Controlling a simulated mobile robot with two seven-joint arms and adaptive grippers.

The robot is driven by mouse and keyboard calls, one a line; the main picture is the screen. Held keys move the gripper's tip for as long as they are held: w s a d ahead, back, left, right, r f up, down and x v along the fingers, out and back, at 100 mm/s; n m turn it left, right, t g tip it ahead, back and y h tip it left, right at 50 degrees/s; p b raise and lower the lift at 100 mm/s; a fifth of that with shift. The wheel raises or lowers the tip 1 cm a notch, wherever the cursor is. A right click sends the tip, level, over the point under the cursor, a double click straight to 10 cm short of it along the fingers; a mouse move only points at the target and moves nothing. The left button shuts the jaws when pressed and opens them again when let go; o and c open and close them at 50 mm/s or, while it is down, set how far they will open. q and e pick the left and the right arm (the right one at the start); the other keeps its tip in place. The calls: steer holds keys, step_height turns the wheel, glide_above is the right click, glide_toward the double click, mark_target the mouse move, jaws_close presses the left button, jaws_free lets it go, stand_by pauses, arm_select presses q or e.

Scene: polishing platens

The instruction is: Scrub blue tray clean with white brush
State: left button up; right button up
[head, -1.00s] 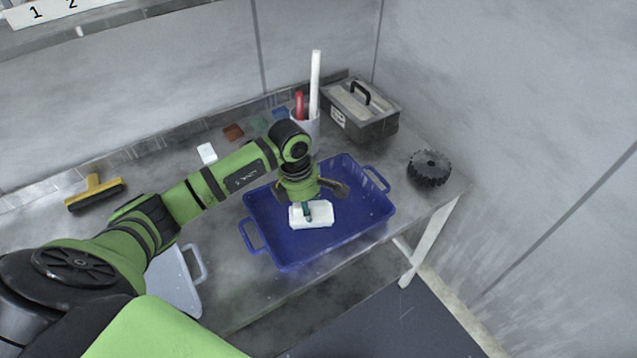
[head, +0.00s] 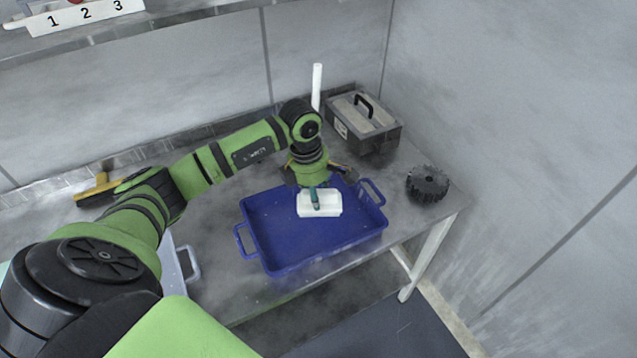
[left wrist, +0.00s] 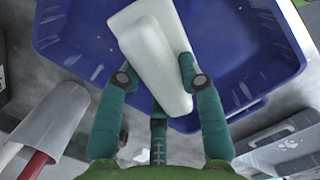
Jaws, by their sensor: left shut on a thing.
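The blue tray (head: 290,250) lies on the grey bench with a handle at each end; pale specks show on its floor in the left wrist view (left wrist: 85,45). The white brush (head: 330,205) is a white block over the far part of the tray. My left gripper (head: 315,195) comes down from above and is shut on the brush; in the left wrist view its teal fingers (left wrist: 158,85) press on the white block (left wrist: 155,60). Whether the brush touches the tray floor I cannot tell. My right gripper is not in view.
A grey toolbox (head: 365,125) stands behind the tray, with a black knobbed wheel (head: 427,184) to its right. A yellow-handled brush (head: 100,190) lies at the left. A pale tray (head: 186,270) sits left of the blue tray, partly behind my arm.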

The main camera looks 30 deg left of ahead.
arm_select(q)
steer(key=shift+r+p, duration=0.35)
steer(key=shift+r, duration=0.9)
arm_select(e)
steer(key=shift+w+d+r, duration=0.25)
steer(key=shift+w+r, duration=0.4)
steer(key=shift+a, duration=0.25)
